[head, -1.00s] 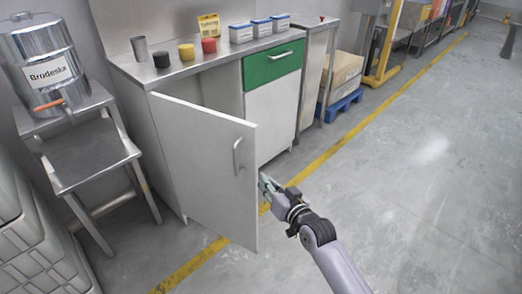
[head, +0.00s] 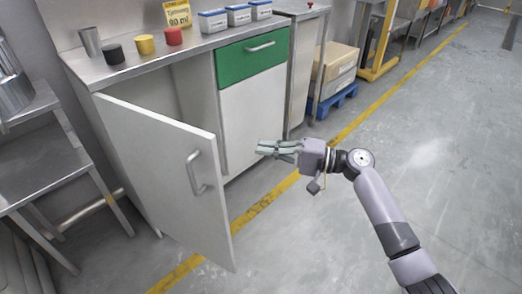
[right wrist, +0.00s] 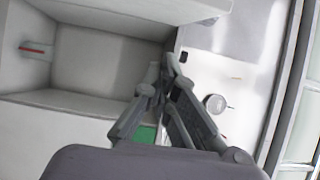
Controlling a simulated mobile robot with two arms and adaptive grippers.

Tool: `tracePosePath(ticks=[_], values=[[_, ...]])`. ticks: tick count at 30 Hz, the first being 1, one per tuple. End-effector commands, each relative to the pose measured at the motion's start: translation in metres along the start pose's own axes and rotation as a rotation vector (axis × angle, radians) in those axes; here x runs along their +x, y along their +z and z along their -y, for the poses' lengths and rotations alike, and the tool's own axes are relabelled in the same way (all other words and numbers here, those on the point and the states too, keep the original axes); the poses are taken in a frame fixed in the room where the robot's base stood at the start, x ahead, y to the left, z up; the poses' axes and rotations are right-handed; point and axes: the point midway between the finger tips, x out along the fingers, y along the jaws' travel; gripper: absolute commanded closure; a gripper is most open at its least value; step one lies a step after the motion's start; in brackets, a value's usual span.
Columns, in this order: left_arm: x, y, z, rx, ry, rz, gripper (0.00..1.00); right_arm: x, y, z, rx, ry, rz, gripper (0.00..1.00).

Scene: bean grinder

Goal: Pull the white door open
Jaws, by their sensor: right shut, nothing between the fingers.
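The white door (head: 165,175) of the cabinet stands swung out into the room, hinged on its left side. Its metal bar handle (head: 196,172) is on the outer face near the free edge. My right gripper (head: 262,148) is shut and empty. It is to the right of the door's free edge, apart from door and handle, and points left in front of the white panel under the green drawer. In the right wrist view its fingers (right wrist: 170,65) are together, with the pale cabinet interior (right wrist: 95,60) beyond them. My left gripper is not in view.
The green drawer (head: 252,58) is shut. A metal stand (head: 45,155) is at left. Floor at right is clear.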

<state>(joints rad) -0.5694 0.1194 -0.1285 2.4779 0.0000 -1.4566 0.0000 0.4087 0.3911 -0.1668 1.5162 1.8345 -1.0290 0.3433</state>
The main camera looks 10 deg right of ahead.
Motion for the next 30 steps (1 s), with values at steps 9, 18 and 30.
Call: tracePosePath(ticks=[9, 18, 30], values=[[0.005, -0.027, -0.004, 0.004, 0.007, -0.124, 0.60, 0.070, 0.000, 0.000, -0.002, -0.001, 0.001, 1.00], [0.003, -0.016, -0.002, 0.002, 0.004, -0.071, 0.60, 0.085, 0.033, 0.000, -0.002, 0.002, -0.001, 1.00], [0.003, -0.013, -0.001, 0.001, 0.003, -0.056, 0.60, 0.086, 0.038, -0.001, -0.003, 0.001, -0.003, 1.00]])
